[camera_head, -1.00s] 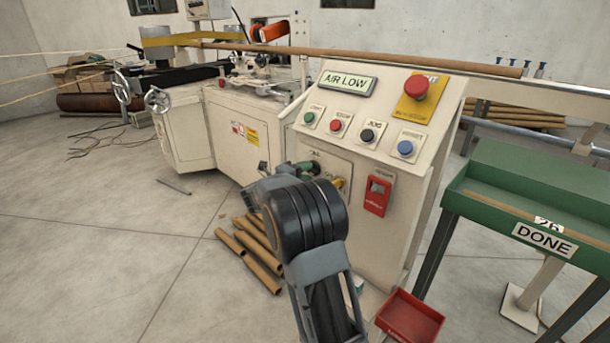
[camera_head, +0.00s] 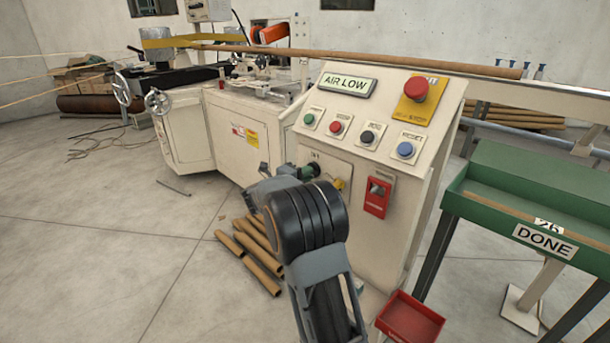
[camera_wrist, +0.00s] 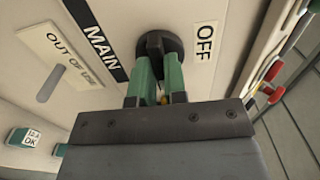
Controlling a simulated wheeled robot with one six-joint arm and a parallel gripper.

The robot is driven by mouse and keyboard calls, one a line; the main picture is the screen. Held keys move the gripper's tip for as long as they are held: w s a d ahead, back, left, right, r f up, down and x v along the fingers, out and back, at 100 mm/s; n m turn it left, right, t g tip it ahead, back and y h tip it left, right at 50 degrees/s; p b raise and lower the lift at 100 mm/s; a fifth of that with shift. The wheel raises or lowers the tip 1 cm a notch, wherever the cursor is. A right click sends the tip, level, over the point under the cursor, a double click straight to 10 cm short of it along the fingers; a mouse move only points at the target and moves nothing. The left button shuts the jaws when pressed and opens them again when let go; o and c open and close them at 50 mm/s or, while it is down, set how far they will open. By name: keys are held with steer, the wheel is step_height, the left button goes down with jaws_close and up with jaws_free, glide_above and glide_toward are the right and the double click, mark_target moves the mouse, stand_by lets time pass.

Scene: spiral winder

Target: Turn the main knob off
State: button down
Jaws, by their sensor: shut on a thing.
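The main knob (camera_wrist: 158,46) is a black round dial on the cream cabinet face, between a black MAIN label (camera_wrist: 92,38) and a white OFF label (camera_wrist: 205,40) in the wrist view. My gripper (camera_wrist: 155,75) has its green fingers shut on the knob's raised grip. In the head view my gripper (camera_head: 310,171) reaches the front panel of the control cabinet (camera_head: 405,225), and my arm hides much of that area. The knob's dark edge shows there only in part.
Cardboard tubes (camera_head: 258,255) lie on the floor to the left. A green DONE table (camera_head: 530,205) stands at right.

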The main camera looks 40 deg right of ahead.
steer(key=shift+r+n+p, duration=0.1)
steer(key=shift+n+p, duration=0.2)
steer(key=shift+p, duration=0.05)
steer(key=shift+n+p, duration=8.6)
steer(key=shift+p, duration=0.05)
steer(key=shift+f, duration=0.2)
steer(key=c, duration=1.2)
jaws_free()
steer(key=shift+r, duration=0.1)
steer(key=shift+o, duration=0.2)
steer(key=shift+a, duration=0.1)
